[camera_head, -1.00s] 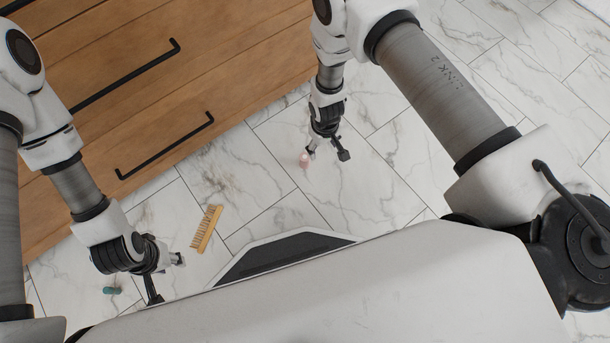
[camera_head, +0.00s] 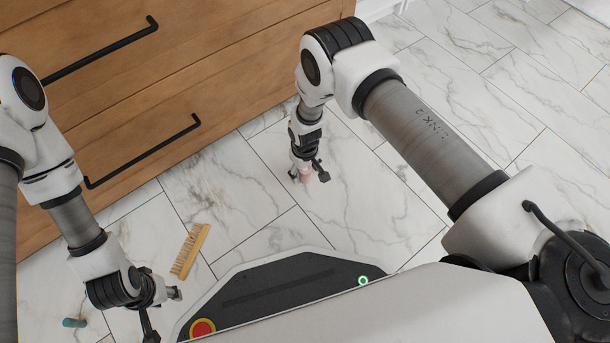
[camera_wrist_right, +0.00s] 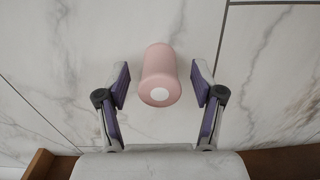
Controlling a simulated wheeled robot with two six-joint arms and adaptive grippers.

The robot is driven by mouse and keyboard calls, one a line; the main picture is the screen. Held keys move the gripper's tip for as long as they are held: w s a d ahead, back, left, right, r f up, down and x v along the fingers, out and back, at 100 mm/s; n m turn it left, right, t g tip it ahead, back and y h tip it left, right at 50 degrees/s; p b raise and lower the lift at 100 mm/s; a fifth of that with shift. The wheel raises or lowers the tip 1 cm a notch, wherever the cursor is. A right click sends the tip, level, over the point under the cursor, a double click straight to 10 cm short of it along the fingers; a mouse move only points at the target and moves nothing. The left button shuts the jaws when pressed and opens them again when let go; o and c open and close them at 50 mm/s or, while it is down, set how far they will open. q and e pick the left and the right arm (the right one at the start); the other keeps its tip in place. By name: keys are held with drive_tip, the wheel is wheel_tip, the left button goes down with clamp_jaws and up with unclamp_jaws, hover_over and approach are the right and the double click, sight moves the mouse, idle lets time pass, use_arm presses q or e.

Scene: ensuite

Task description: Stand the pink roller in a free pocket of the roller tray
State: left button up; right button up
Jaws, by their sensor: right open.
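The pink roller (camera_head: 306,177) is on the marble floor near the front of the wooden drawers. In the right wrist view the pink roller (camera_wrist_right: 160,75) shows a round end with a white centre. My right gripper (camera_head: 308,175) is down at the roller. Its fingers (camera_wrist_right: 161,88) are open, one on each side of the roller, with a gap on both sides. My left gripper (camera_head: 163,312) hangs over the floor at lower left; its jaw state is unclear. The roller tray is not in view.
A small teal cylinder (camera_head: 74,323) lies at the lower left. The wooden drawers (camera_head: 170,90) with black handles stand along the back left. The floor at right is clear.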

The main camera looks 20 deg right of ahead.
drive_tip(key=c, duration=1.2)
drive_tip(key=shift+r, duration=0.1)
drive_tip(key=shift+c, duration=0.2)
